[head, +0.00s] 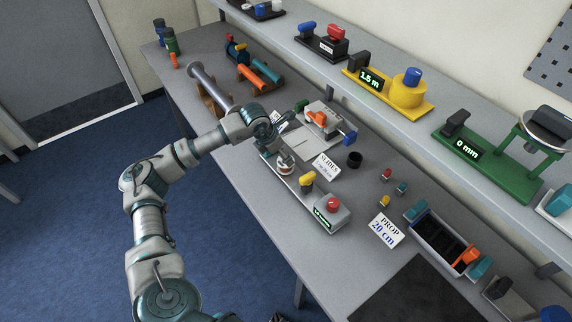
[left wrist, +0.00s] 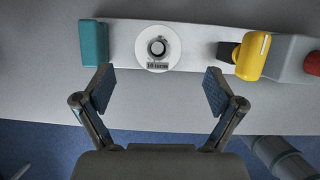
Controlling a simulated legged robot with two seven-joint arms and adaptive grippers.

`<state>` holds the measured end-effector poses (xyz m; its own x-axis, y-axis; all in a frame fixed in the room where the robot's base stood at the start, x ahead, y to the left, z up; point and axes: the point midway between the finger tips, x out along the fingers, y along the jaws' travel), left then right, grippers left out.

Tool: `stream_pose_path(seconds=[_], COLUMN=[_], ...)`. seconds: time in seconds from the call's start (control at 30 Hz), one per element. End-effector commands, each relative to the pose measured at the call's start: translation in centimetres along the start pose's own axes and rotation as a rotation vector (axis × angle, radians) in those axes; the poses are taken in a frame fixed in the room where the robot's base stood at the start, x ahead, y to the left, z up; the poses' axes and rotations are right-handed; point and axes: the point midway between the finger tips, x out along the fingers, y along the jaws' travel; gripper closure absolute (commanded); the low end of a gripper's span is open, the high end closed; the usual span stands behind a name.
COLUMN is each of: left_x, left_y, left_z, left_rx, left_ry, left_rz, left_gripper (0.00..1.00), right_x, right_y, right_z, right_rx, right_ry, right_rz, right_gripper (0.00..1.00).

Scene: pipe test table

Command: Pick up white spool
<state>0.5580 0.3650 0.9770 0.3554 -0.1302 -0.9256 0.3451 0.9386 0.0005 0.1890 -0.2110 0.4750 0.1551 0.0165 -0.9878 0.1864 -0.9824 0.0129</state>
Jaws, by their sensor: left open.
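The white spool (left wrist: 158,48) is a round white disc with a dark central hole. In the left wrist view it sits on a pale flat fixture (left wrist: 192,45), with a small dark label at its near edge. My left gripper (left wrist: 158,92) is open and empty, its two fingers spread to either side just short of the spool. In the head view the spool (head: 285,168) shows small below my left gripper (head: 277,150), which hides part of it.
On the fixture, a teal block (left wrist: 94,43) stands left of the spool and a yellow knob (left wrist: 253,55) right of it. A red knob (head: 333,204) and green display lie at its near end. A black ring (head: 354,159) and white signs lie nearby.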

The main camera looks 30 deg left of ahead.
Motion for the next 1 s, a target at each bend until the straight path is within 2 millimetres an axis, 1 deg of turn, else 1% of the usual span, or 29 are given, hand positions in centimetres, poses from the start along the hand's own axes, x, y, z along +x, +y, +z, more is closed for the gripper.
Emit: stream_pose_path(seconds=[0.03, 0.1, 0.27, 0.33, 0.5, 0.6, 0.7, 0.87, 0.9, 0.97, 1.0], left_x=[1.0, 1.9, 3.0, 3.8, 6.5, 7.7, 8.1, 8.1, 8.0, 8.1, 8.1], left_y=[-0.1, 0.0, 0.2, 0.3, 0.5, 0.5, 0.5, 0.4, 0.4, 0.4, 0.4], left_z=[0.0, -0.1, -0.2, -0.3, -0.5, -0.5, -0.4, -0.4, -0.4, -0.4, -0.4], left_rx=[0.0, 0.0, -0.001, -0.002, -0.002, -0.001, -0.001, 0.0, 0.0, -0.001, -0.001], left_ry=[0.0, -0.001, -0.002, -0.002, -0.002, -0.002, -0.004, -0.004, -0.004, -0.004, -0.004], left_rz=[-0.002, -0.003, -0.002, -0.003, -0.005, -0.005, -0.003, -0.002, -0.002, -0.002, -0.003], left_gripper=[0.06, 0.06, 0.06, 0.06, 0.06, 0.06, 0.06, 0.06, 0.09, 0.24, 0.34], right_x=[-0.1, -0.2, -0.3, -0.3, -0.3, -0.4, -0.6, -0.7, -0.7, -0.7, -0.7], right_y=[0.0, 0.0, -0.1, 0.0, -0.1, -0.1, -0.1, -0.1, -0.1, -0.1, -0.1], right_z=[0.0, -0.1, -0.2, -0.3, -0.3, -0.4, -0.5, -0.5, -0.4, -0.4, -0.3], right_rx=[0.0, 0.0, 0.0, 0.0, 0.0, 0.0, 0.0, 0.001, 0.001, 0.001, 0.001], right_ry=[-0.001, -0.002, 0.0, 0.001, 0.001, 0.0, -0.002, -0.002, -0.003, -0.003, -0.003], right_rz=[0.0, 0.003, 0.004, 0.004, 0.004, 0.003, 0.003, 0.003, 0.003, 0.003, 0.003], right_gripper=[0.11, 0.11, 0.11, 0.11, 0.11, 0.11, 0.11, 0.11, 0.11, 0.11, 0.11])
